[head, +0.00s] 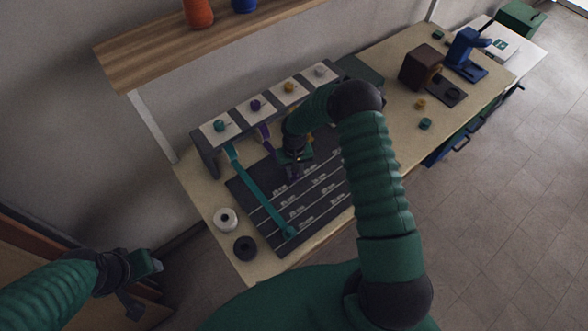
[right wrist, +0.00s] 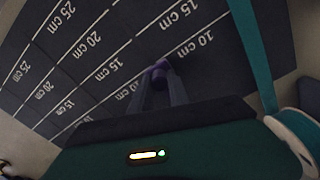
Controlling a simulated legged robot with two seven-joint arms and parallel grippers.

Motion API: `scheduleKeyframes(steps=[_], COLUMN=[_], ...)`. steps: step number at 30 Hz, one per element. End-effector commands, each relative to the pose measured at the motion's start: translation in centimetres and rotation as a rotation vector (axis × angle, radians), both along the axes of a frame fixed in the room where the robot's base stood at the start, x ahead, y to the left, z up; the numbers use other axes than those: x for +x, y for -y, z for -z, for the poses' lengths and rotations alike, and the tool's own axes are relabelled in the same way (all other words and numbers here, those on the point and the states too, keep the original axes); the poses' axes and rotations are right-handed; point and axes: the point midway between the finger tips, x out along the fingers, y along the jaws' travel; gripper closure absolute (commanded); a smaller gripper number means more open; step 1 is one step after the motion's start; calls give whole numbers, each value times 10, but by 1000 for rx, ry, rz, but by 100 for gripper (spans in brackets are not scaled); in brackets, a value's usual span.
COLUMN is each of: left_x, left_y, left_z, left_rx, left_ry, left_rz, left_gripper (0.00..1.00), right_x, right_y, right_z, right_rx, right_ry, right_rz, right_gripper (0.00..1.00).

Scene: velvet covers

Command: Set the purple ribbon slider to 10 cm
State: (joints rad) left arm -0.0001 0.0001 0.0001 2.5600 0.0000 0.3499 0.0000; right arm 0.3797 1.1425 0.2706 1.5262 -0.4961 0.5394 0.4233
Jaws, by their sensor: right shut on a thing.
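The purple ribbon slider (right wrist: 160,75) shows as a small purple piece between my right gripper's fingers (right wrist: 165,90) in the right wrist view. It lies near the lower-left end of a white line by the "10 cm" label; its exact alignment is unclear. In the head view the purple ribbon (head: 264,133) runs from the rack to my right gripper (head: 294,168), which hides the slider and is shut on it over the dark scale board (head: 258,207). My left gripper (head: 146,286) is open and empty at lower left, away from the table.
A teal ribbon (head: 262,192) stretches down the board, left of my right gripper. White (head: 225,219) and black (head: 245,248) rolls sit at the table's left edge. A shelf (head: 195,45) overhangs the back. A brown box (head: 420,67) and blue stand (head: 466,50) are at far right.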

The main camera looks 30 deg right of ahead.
Motion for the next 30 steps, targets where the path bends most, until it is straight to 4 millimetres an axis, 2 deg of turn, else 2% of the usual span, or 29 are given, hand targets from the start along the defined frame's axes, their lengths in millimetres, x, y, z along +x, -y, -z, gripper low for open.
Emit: scheduleKeyframes(steps=[2, 3, 7, 16, 19, 23, 30], left_x=[0, 0, 0, 0, 0, 0, 0], left_y=[0, 0, 0, 0, 0, 0, 0], left_z=[0, 0, 0, 0, 2, 7, 18], left_rx=[0, 0, 0, 0, 0, 0, 0], left_ry=[0, 0, 0, 0, 0, 0, 0], left_rz=[0, 0, 0, 0, 0, 0, 0], left_gripper=[57, 57, 57, 57, 57, 57, 57], right_x=[1, 0, -1, 0, 0, 1, 0], right_y=[1, 1, 1, 1, 1, 2, 2], right_z=[-1, -1, -1, 0, -7, -34, -105], right_rx=[-1, 0, 1, 2, 2, 0, 0], right_ry=[3, 3, 2, 1, 1, 5, 7], right_rz=[0, 0, 0, 0, 1, 0, 1], right_gripper=[100, 75, 58, 57, 57, 57, 57])
